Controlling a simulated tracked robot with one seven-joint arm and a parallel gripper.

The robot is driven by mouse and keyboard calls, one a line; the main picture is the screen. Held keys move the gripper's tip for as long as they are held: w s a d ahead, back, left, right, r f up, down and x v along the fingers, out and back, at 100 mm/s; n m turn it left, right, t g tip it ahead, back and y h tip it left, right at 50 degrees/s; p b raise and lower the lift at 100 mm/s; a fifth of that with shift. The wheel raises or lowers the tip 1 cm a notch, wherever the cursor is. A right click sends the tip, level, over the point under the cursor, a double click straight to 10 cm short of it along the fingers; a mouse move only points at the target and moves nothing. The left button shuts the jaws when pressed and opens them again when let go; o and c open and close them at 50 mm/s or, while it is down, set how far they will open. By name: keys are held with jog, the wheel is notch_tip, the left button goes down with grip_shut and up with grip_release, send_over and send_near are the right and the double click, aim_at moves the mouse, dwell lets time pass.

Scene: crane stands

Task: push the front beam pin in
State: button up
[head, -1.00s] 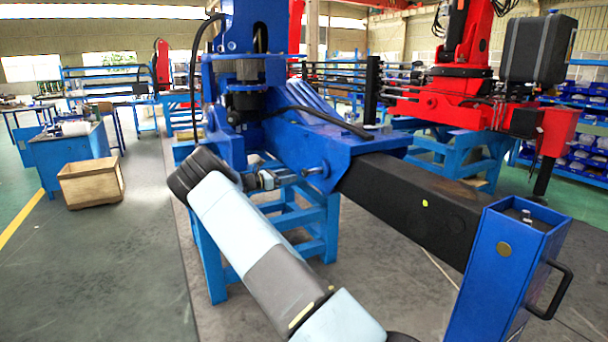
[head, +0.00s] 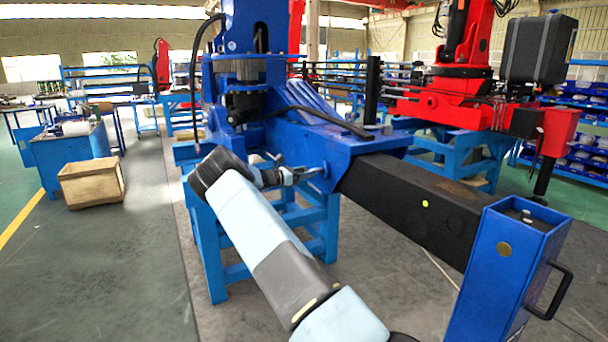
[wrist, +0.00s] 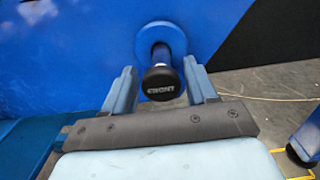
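The front beam pin (wrist: 161,84) has a round black knob lettered "FRONT" and a shaft that runs into a round blue flange (wrist: 184,36) on the blue crane body. The knob stands out from the flange, with part of the shaft showing. My gripper (wrist: 160,68) is open, with one blue finger on each side of the pin and a visible gap to both. In the head view my gripper (head: 300,174) reaches right to the pin (head: 325,168) at the blue beam housing (head: 345,145); the knob is hard to make out there.
The black beam (head: 415,205) extends right from the housing to a blue end box (head: 508,255) with a black handle. A blue stand (head: 215,255) carries the crane.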

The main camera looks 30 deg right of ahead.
grip_shut()
dwell(0.3)
